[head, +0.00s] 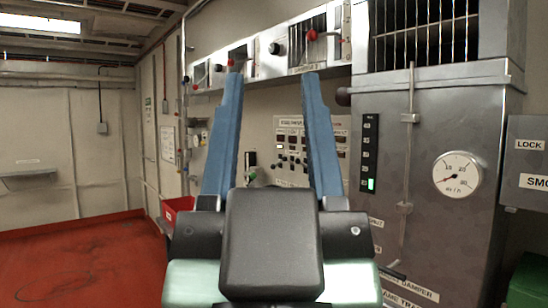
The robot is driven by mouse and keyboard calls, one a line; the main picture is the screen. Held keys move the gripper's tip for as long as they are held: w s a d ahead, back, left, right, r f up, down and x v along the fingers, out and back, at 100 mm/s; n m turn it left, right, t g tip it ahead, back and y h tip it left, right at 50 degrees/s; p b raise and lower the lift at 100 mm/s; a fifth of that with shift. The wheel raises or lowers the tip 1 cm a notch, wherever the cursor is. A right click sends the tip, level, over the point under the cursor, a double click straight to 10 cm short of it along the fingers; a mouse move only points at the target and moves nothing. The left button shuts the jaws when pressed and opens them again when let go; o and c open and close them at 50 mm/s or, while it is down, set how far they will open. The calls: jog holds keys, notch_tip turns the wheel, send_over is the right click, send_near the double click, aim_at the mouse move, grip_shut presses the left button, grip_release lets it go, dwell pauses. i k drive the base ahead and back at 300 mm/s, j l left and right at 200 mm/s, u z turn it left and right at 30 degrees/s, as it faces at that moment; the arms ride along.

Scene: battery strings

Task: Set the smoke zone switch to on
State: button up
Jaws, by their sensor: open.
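My gripper (272,80) fills the middle of the head view. Its two long blue fingers point away from me and stand wide apart, with nothing between them. At the right edge, a grey box (525,155) carries a label reading "LOCK" and a lower label (534,181) that begins "SMO" and is cut off by the frame. The box lies well to the right of my gripper, not touching it. I see no switch lever on the visible part of the box, so the smoke zone switch and its setting cannot be told.
A metal cabinet with a round gauge (457,174) and a vertical rod (408,150) stands right of my gripper. A labelled control panel (290,146) is behind the fingers. A green box (530,283) sits at lower right. Red floor (80,262) is clear at left.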

aim_at(273, 167)
jog(key=i+j+z, duration=0.15)
jog(key=z, duration=0.25)
jog(key=i+j+z, duration=0.15)
jog(key=z, duration=0.25)
jog(key=i+j+z, duration=0.1)
jog(key=j+z, duration=0.15)
jog(key=z, duration=0.15)
jog(key=i+j, duration=0.2)
jog(key=i+j+z, duration=0.1)
jog(key=j, duration=0.3)
jog(key=i+j, duration=0.2)
jog(key=j, duration=0.15)
jog(key=i+j+z, duration=0.15)
jog(key=i+j, duration=0.2)
jog(key=j, duration=0.3)
jog(key=i+j+z, duration=0.1)
jog(key=j, duration=0.25)
jog(key=i+j, duration=0.15)
jog(key=j, duration=0.2)
